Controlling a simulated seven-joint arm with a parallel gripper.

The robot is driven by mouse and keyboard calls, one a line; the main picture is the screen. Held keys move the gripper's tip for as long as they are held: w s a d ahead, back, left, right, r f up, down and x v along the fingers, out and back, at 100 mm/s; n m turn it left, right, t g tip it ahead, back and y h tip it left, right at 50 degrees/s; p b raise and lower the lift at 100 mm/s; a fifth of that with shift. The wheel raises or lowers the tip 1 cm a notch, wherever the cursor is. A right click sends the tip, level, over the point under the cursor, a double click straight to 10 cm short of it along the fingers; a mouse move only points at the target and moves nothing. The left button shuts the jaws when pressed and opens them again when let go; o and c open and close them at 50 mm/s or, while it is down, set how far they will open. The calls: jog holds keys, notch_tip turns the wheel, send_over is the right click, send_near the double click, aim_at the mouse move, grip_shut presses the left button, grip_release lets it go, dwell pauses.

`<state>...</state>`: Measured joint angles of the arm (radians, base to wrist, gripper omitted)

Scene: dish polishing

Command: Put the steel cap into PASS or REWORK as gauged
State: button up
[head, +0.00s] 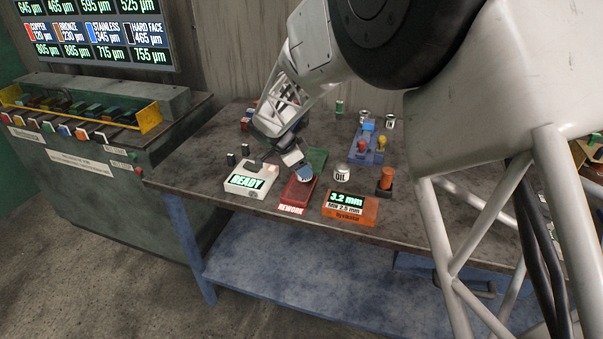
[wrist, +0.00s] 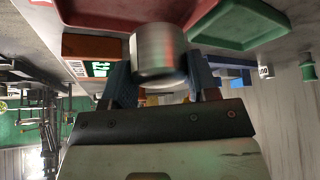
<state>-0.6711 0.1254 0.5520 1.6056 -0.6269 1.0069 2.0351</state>
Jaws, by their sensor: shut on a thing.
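The steel cap (wrist: 160,55) is a bright metal cylinder held between the blue fingers of my gripper (wrist: 160,75) in the wrist view. In the head view the cap shows as a small round piece with a bluish face (head: 306,174) over the red REWORK tray (head: 293,197). My gripper (head: 299,165) is shut on it from behind. The green tray (head: 317,157), likely PASS, lies just behind the red one; its label is not seen. It also shows in the wrist view (wrist: 238,25). I cannot tell whether the cap touches the red tray.
A white gauge reading READY (head: 248,183) stands left of the red tray. An orange gauge reading 3.2 mm (head: 350,207) stands right. An OIL tin (head: 342,172), an orange-topped piece (head: 387,178) and a blue holder (head: 366,153) stand on the bench.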

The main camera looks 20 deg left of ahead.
jog(key=shift+w+a, duration=0.35)
jog(key=shift+w, duration=0.2)
jog(key=shift+f, duration=0.1)
jog(key=shift+f, duration=1.7)
jog(key=shift+f, duration=0.1)
jog(key=o, duration=0.8)
jog(key=shift+o, duration=0.2)
jog(key=v, duration=1.2)
jog(key=shift+d, duration=0.1)
